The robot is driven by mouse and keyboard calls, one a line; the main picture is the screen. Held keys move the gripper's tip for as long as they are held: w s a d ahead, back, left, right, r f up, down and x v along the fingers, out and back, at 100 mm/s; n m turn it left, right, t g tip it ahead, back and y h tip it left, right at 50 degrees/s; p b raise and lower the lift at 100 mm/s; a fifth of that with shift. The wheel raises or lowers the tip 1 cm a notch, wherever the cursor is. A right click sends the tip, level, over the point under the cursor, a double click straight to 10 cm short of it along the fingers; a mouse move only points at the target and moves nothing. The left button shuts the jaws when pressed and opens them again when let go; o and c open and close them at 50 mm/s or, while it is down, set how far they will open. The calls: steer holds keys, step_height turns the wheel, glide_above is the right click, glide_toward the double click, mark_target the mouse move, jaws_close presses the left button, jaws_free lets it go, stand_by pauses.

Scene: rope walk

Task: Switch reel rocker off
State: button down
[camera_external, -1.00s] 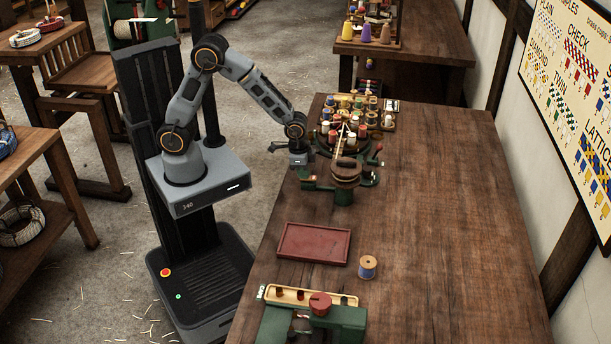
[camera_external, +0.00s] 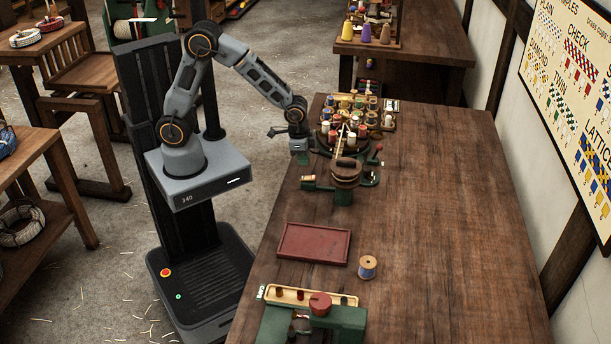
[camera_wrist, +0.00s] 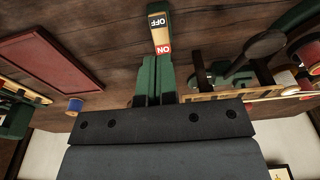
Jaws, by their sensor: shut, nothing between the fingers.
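The reel rocker (camera_wrist: 159,32) shows in the wrist view as a narrow switch on a green mount. Which half is pressed in is not clear. In the external view the rocker (camera_external: 307,178) is a small pale patch at the left of the green reel machine (camera_external: 344,193). My gripper (camera_external: 303,160) is above it, pointing down, apart from it in that view. In the wrist view my gripper's green fingers (camera_wrist: 157,66) are together and empty, just below the red half.
A dark red tray (camera_external: 313,243) and a blue spool (camera_external: 367,267) lie on the wooden table (camera_external: 440,210) nearer the camera. A rack of several spools stands behind the reel machine. A second green machine (camera_external: 345,320) is at the front. The table's right side is clear.

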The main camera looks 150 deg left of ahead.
step_height(320, 180, up, 8)
steer(key=shift+s+d+r, duration=0.15)
steer(key=shift+s+d, duration=0.2)
steer(key=shift+s, duration=0.05)
stand_by(0.6)
